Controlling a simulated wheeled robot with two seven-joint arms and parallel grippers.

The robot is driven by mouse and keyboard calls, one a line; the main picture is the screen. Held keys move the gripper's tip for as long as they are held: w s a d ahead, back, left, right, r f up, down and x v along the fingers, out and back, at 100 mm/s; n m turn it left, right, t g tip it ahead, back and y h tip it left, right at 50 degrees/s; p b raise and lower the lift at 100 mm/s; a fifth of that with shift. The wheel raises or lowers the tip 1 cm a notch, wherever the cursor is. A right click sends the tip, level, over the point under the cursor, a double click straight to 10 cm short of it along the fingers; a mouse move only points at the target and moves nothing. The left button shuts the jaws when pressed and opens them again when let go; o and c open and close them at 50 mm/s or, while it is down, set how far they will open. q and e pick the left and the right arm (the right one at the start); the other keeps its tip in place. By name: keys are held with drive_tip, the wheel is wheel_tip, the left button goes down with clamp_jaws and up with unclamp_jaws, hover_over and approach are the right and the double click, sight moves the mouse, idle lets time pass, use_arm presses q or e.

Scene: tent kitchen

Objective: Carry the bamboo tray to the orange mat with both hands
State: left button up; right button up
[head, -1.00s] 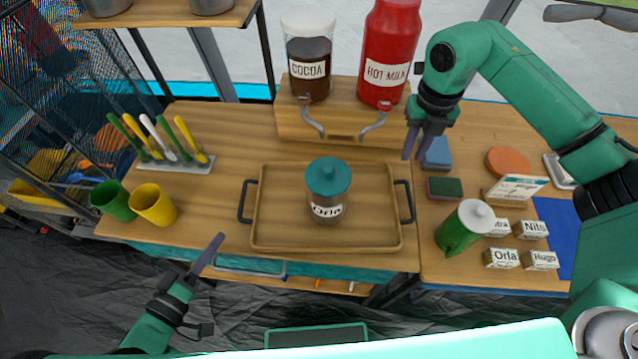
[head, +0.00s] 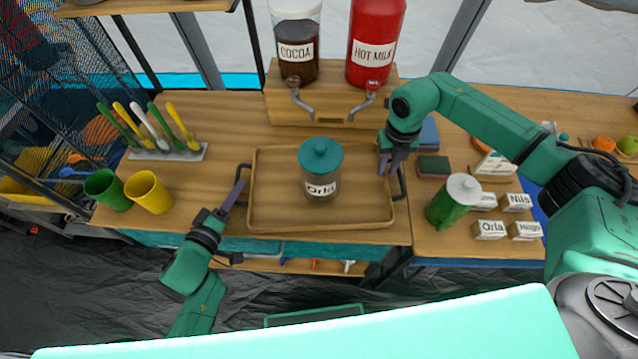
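The bamboo tray (head: 320,222) lies flat on the wooden counter, with a dark handle at each end. A jar with a teal lid (head: 320,170), labelled Orla, stands upright on it. My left gripper (head: 236,193) is at the tray's left handle (head: 241,176); its fingers overlap in this view, so its opening and any contact are unclear. My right gripper (head: 391,163) points down at the right handle (head: 402,184), its two fingers slightly apart; a grip on the handle cannot be made out. I cannot identify an orange mat in this view.
Cocoa (head: 296,50) and hot milk (head: 374,50) dispensers stand behind the tray. Green (head: 105,190) and yellow (head: 149,193) cups stand left, near a spoon rack (head: 168,153).

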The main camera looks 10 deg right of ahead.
use_arm(q)
drive_tip(key=shift+w+d+f, duration=0.15)
drive_tip(key=shift+w+d, duration=0.1)
drive_tip(key=shift+w, duration=0.4)
use_arm(e)
drive_tip(key=shift+f, duration=0.65)
use_arm(q)
drive_tip(key=shift+s, duration=0.1)
use_arm(e)
drive_tip(key=shift+s, duration=0.1)
use_arm(q)
drive_tip(key=shift+c, duration=0.3)
use_arm(e)
drive_tip(key=shift+c, duration=0.3)
use_arm(q)
clamp_jaws()
use_arm(e)
clamp_jaws()
drive_tip(key=shift+r, duration=0.15)
